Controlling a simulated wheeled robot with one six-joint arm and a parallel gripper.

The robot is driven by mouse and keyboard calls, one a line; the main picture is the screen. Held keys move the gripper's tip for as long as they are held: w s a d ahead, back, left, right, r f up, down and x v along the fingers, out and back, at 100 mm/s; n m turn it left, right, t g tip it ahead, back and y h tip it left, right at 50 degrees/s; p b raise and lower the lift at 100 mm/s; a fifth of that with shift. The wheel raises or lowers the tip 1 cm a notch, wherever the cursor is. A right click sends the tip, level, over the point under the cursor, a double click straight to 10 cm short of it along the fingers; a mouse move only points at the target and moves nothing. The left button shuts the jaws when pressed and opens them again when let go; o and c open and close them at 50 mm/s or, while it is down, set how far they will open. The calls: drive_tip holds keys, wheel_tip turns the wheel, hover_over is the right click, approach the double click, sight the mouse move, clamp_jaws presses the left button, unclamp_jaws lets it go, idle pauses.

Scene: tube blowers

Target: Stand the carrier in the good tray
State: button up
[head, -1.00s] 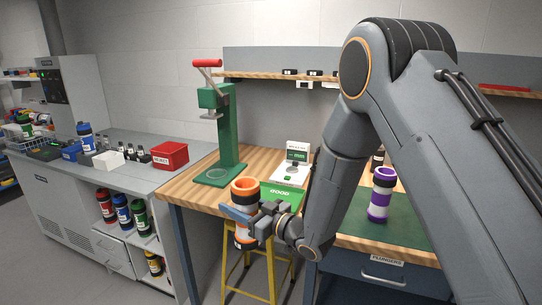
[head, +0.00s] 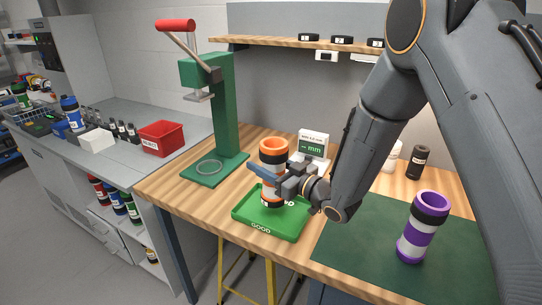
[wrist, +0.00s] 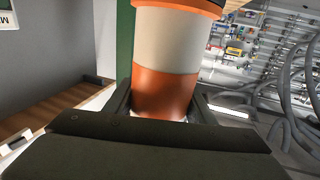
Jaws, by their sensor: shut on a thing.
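The carrier (head: 273,152) is an orange and white cylinder with dark bands, held upright. My gripper (head: 277,178) is shut around its middle from the right; in the wrist view the carrier (wrist: 166,60) fills the space between the jaws. The good tray (head: 251,228) is green, marked GOOD, and lies on the wooden bench. The carrier's lower end is over the tray in the head view; I cannot tell whether it touches the tray floor. My gripper hides part of the carrier and of the tray.
A green press (head: 226,125) with a red handle stands left of the tray. A gauge with a display (head: 313,145) is behind it. A purple and white carrier (head: 420,232) stands on the dark green mat (head: 362,238) at right. A red bin (head: 161,138) is on the left counter.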

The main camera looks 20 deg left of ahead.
drive_tip(key=shift+f+b, duration=1.2)
drive_tip(key=shift+f, duration=1.1)
drive_tip(key=o, duration=1.4)
drive_tip(key=shift+c, duration=0.2)
drive_tip(key=b+v, duration=0.2)
drive_tip(key=v, duration=0.5)
drive_tip(key=shift+s+d, duration=0.2)
drive_tip(key=shift+d, duration=0.15)
